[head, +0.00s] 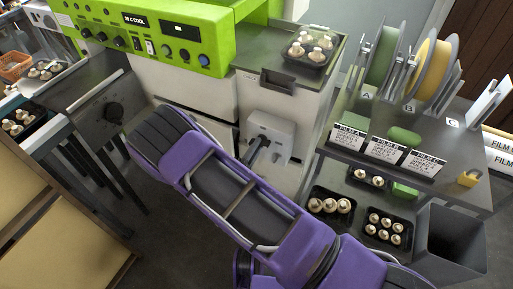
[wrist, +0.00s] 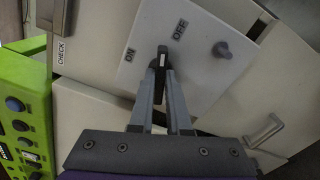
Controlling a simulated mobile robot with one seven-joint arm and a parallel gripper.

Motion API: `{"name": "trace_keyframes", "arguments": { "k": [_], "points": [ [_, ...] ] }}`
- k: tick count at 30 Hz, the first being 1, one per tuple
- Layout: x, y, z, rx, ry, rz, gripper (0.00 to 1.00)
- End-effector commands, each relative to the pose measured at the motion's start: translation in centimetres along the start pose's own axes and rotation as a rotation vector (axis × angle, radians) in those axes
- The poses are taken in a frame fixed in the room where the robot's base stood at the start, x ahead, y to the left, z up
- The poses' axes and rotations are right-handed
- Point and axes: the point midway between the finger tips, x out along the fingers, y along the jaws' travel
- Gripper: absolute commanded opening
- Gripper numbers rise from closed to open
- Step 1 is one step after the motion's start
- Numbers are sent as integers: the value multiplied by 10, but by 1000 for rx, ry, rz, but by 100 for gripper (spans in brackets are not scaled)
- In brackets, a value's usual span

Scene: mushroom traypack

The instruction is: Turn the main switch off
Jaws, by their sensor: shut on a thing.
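The main switch is a dark lever (wrist: 162,57) on a pale panel (wrist: 208,68) marked ON at the left and OFF at the upper right. In the wrist view the lever's tip lies between the two labels; its exact setting is hard to tell. My gripper (wrist: 160,78) is shut on the lever, with a grey finger on each side of it. The lower part of the lever is hidden by the fingers. In the head view the pale switch box (head: 283,131) is on the front of the machine, and my purple arm hides much of the space below it.
A green control panel (head: 150,38) tops the machine at the left. A tray of mushrooms (head: 308,50) sits on its top. A rack with film rolls (head: 432,70) stands right, above mushroom trays and a dark bin (head: 452,245). A round knob (wrist: 221,49) projects from the panel near OFF.

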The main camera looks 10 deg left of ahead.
Motion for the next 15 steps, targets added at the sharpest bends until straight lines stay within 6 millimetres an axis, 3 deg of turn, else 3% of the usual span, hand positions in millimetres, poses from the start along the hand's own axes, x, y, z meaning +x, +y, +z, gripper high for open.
{"name": "trace_keyframes", "arguments": {
  "k": [11, 15],
  "points": [
    [-1, 0, 0, 51, 2, -1, 0],
    [0, 0, 0, 175, 2, -1, 0]
  ]
}}
